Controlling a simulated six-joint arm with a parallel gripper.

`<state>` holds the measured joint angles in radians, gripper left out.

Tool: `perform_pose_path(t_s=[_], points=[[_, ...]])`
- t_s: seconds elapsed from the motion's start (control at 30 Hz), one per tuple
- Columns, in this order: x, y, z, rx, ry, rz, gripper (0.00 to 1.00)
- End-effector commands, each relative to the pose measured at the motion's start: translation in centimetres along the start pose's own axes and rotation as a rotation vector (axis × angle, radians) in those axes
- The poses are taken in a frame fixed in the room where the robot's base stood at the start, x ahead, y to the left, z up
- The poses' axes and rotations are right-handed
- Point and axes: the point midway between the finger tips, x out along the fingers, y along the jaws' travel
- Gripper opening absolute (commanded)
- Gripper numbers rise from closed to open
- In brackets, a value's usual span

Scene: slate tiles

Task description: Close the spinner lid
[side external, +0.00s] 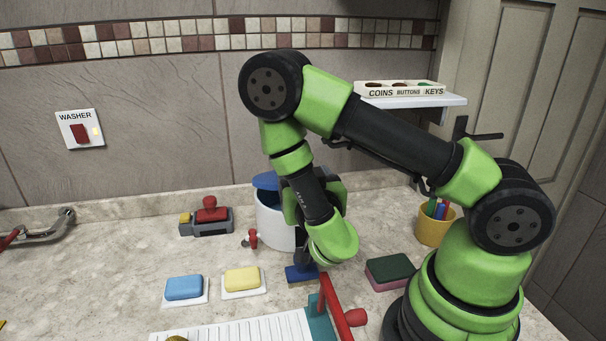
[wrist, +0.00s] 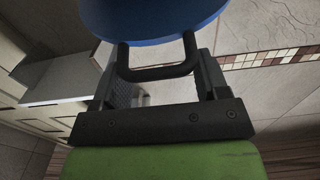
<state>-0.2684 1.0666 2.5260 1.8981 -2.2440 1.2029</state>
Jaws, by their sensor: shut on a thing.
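The spinner is a white round tub (side external: 272,222) on the counter, partly hidden behind my arm. Its blue lid (side external: 266,181) shows at the top of the tub, raised at least in part; my arm hides much of it. In the wrist view the lid (wrist: 155,18) fills the top, with a black U-shaped handle (wrist: 158,74) on it. My gripper (wrist: 157,66) is shut on this handle, one finger at each side. In the side view my gripper is mostly hidden behind my wrist, so the grip does not show there.
Blue soap (side external: 184,287), yellow soap (side external: 242,280) and a sponge (side external: 389,271) lie in front. A red-and-grey device (side external: 207,217) is left of the tub. A yellow pen cup (side external: 434,228) stands at right. A labelled tray (side external: 400,89) sits on a wall shelf (side external: 420,101).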

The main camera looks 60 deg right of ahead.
Motion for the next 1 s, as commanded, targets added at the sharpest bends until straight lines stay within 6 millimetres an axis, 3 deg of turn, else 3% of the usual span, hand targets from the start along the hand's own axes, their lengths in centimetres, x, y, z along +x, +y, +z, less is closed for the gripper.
perform_pose_path(t_s=[0.27, 0.3, 0.77, 1.0], points=[[0.0, 0.4, 0.1, -0.007, -0.004, 0.017, 0.25], [0.0, 0.4, 0.1, -0.008, -0.004, 0.016, 0.77], [0.0, 0.1, -0.1, -0.001, -0.001, 0.007, 0.77], [1.0, 0.2, -2.1, 0.006, 0.003, 0.008, 0.77]])
